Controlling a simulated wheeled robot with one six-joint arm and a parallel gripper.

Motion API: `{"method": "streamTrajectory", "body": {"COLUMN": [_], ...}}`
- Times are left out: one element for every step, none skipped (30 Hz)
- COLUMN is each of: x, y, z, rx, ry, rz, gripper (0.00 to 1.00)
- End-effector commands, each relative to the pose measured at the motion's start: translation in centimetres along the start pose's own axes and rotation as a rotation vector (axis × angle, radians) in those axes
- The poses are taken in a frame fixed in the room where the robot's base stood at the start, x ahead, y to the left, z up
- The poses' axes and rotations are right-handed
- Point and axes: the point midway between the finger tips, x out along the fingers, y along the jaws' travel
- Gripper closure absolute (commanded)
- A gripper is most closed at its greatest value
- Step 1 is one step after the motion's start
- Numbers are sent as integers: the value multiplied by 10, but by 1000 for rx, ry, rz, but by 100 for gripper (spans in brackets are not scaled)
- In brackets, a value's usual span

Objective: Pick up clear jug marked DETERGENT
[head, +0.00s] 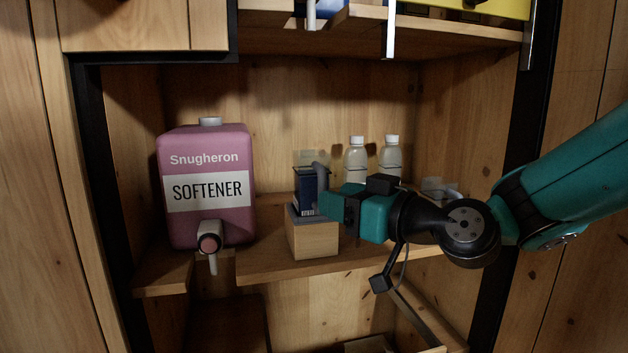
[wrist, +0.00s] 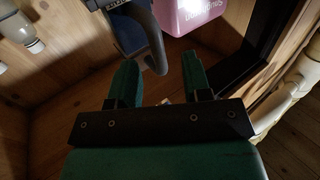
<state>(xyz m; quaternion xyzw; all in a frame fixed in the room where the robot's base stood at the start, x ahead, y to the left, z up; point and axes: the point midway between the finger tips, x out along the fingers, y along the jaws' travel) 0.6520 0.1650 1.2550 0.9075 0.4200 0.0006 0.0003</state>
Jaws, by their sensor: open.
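I cannot read the word DETERGENT anywhere. A dark blue item (head: 307,190) with a pale see-through top and a grey curved handle stands on a wooden block on the shelf; I cannot tell whether it is the jug. It also shows in the wrist view (wrist: 128,32), just beyond my fingers. A clear object (head: 437,187) sits behind my arm at the right of the shelf, partly hidden. My gripper (head: 324,203) is close to the blue item's right side. In the wrist view, my gripper (wrist: 160,68) is open, with the grey handle near the gap between its fingers.
A pink SOFTENER jug (head: 208,190) with a front tap stands at the left. Two white-capped bottles (head: 356,160) stand at the back. The wooden block (head: 313,240) is at the shelf's front edge. Another shelf (head: 440,38) hangs above, and dark posts flank the opening.

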Motion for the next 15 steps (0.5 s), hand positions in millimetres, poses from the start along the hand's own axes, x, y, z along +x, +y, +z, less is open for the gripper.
{"method": "streamTrajectory", "body": {"x": [8, 13, 19, 23, 28, 33, 36, 39, 41, 42, 43, 43, 43, 43, 43], "y": [0, 1, 2, 2, 2, 2, 2, 2, 2, 2, 2, 2, 2, 3, 3], "z": [-6, -7, -8, -8, -7, -6, -6, -5, -4, -4, -3, -3, -2, -2, -2], "rx": [2, 2, 3, 3, 2, 2, 2, 3, 2, 2, 1, 1, 1, 1, 1], "ry": [-2, -3, -3, -2, -2, -2, -2, -2, -2, -1, -1, 0, 0, 0, 0], "rz": [-3, -4, -4, -4, -4, -4, -4, -3, -3, -3, -2, -2, -1, -1, -1], "gripper": [55, 55, 55, 55, 55, 55, 55, 55, 55, 55, 55, 55, 55, 55, 55]}}
